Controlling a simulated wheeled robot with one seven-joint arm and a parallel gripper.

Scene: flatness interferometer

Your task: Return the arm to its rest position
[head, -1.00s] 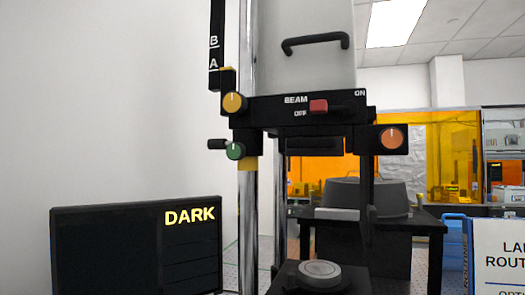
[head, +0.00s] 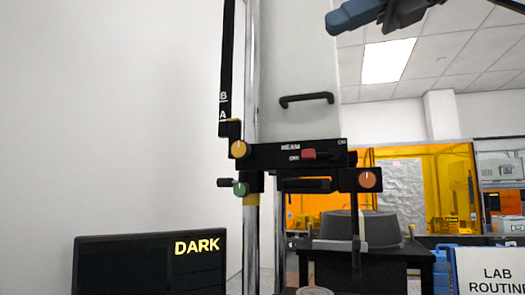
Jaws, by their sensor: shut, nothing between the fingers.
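My gripper (head: 338,19) shows at the top right of the head view, pointing left, with dark blue-grey fingers that are shut and empty. The rest of my arm is mostly cut off by the top edge.
The instrument carries a beam switch (head: 309,154) and yellow (head: 238,149), green (head: 240,189) and orange (head: 367,180) knobs. A monitor (head: 120,265) reads DARK at lower left. A lab routine sign (head: 490,271) stands at lower right. The air around my gripper looks clear.

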